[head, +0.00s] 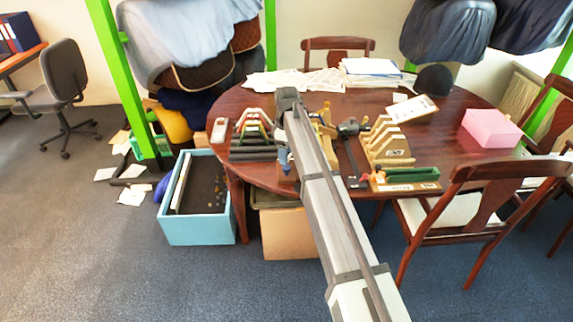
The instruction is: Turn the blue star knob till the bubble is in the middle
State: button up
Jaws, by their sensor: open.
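My gripper (281,138) is at the far end of my arm, above the near left part of the round table. It is small and dark in the head view, and its jaws are open. A small blue piece (283,158), which looks like the blue star knob, shows just below it. I cannot tell whether the jaws are around it or only near it. No bubble can be made out at this size.
The wooden table (455,120) holds a slotted rack (388,142), a green bar on a base (410,175), a pink block (490,128) and papers (290,80). A blue bin (200,230) stands at left, a cardboard box (290,235) below the table, a chair (480,195) at right.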

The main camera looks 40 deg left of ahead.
aim_at(287, 167)
jog(key=shift+f, duration=2.9)
jog(key=c, duration=1)
jog(key=shift+m, duration=2.4)
jog(key=shift+c, duration=0.2)
jog(key=o, duration=1)
jog(key=shift+o, duration=0.2)
jog(key=shift+r, duration=0.1)
